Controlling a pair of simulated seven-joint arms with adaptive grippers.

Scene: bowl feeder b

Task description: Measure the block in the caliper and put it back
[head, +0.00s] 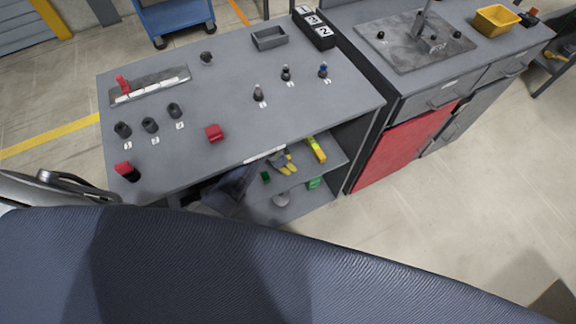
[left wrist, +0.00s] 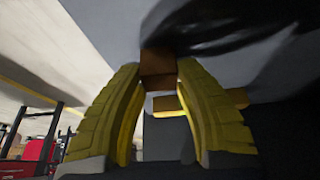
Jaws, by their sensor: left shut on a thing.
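In the left wrist view my left gripper (left wrist: 157,78) is shut, its two yellow fingers closed on a small brown block (left wrist: 158,60). I cannot pick out this gripper or the held block for certain in the head view. What looks like the caliper is a grey plate (head: 178,74) with a white marked strip and a red slider (head: 122,84) at the back left of the grey table (head: 235,92). No block shows in it. My right gripper is in neither view.
Three dark numbered holders (head: 150,125) stand at the table's left, and three numbered pegs (head: 286,73) at its right. A red piece (head: 213,132) stands near the front edge, and a red-topped one (head: 126,170) at the left corner. A grey tray (head: 269,38) sits at the back.

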